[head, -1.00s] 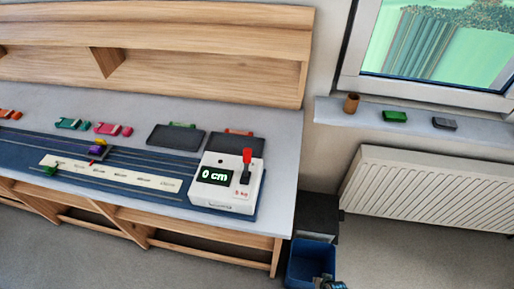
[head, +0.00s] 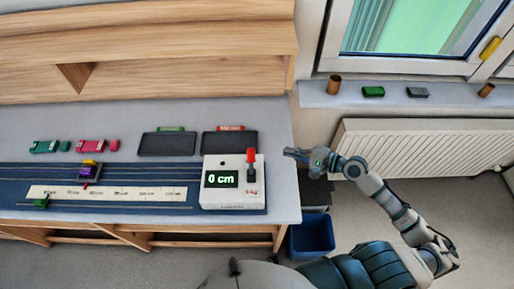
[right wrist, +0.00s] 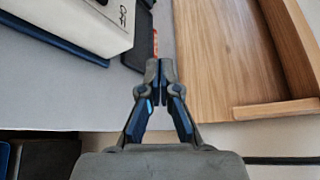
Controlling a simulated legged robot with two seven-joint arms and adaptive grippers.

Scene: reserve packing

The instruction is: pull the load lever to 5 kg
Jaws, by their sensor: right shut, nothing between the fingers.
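The load lever (head: 251,157) has a red handle and stands upright on the right side of a white box (head: 221,195). The box's black display (head: 221,179) reads "0 cm" in green, and small red lettering below the lever seems to read "5 kg". My right gripper (head: 289,153) is to the right of the lever, apart from it, by the table's right edge. In the right wrist view my right gripper (right wrist: 160,65) is shut and empty, with part of the white box (right wrist: 80,22) at upper left. My left gripper is not in view.
A blue track (head: 130,205) with a pale scale and a purple cart (head: 90,171) runs left of the box. Two dark trays (head: 167,144) lie behind. A wooden shelf (head: 150,50) bounds the back. A blue bin (head: 311,234) stands on the floor below the table's right end.

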